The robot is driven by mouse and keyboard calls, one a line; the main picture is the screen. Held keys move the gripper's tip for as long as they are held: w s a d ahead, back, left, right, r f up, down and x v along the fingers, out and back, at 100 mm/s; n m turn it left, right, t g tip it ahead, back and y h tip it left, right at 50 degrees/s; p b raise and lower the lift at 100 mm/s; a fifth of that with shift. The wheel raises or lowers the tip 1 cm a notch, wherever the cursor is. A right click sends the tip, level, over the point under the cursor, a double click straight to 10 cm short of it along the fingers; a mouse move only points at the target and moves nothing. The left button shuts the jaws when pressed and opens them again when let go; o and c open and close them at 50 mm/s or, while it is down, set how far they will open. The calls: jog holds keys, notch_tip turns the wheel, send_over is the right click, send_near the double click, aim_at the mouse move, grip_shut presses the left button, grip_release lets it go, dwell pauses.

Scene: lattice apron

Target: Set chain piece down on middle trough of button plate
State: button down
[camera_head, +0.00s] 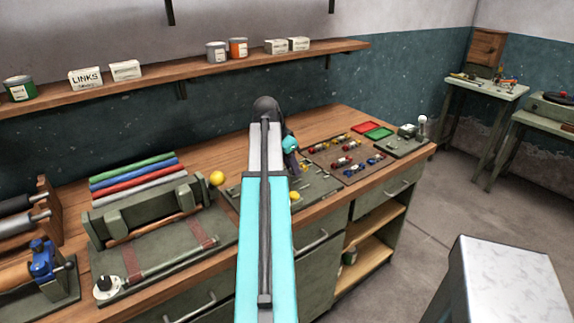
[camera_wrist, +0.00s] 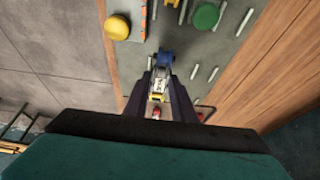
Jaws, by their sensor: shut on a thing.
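In the wrist view, the two dark fingers of my gripper (camera_wrist: 160,78) are shut on a chain piece (camera_wrist: 158,86), a small piece with blue, silver and yellow parts. Beyond it lies the grey-green button plate (camera_wrist: 224,50), with a yellow button, a green button and several pale raised strips. In the head view the plate (camera_head: 322,186) shows to the right of my arm, which hides its left part. My gripper's tip is unclear there. The frames do not show clearly whether the piece touches the plate, or which trough is the middle one.
A brown board (camera_head: 322,152) with several coloured pieces lies right of the plate. A yellow ball (camera_head: 217,178) and a grey-green roller device (camera_head: 150,215) are to the left. A shelf (camera_head: 180,71) runs above the bench.

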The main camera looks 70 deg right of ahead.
jog(key=shift+s+f, duration=0.1)
jog(key=shift+f, duration=0.05)
dwell(0.3)
jog(key=shift+f+b, duration=1.35)
jog(key=shift+f, duration=1.1)
jog(key=c, duration=1.4)
grip_release()
jog(key=shift+r, duration=0.1)
jog(key=b+v, duration=0.1)
jog(key=v, duration=1.2)
jog(key=shift+r+b, duration=0.25)
jog(key=shift+b, duration=0.15)
jog(key=shift+a, duration=0.1)
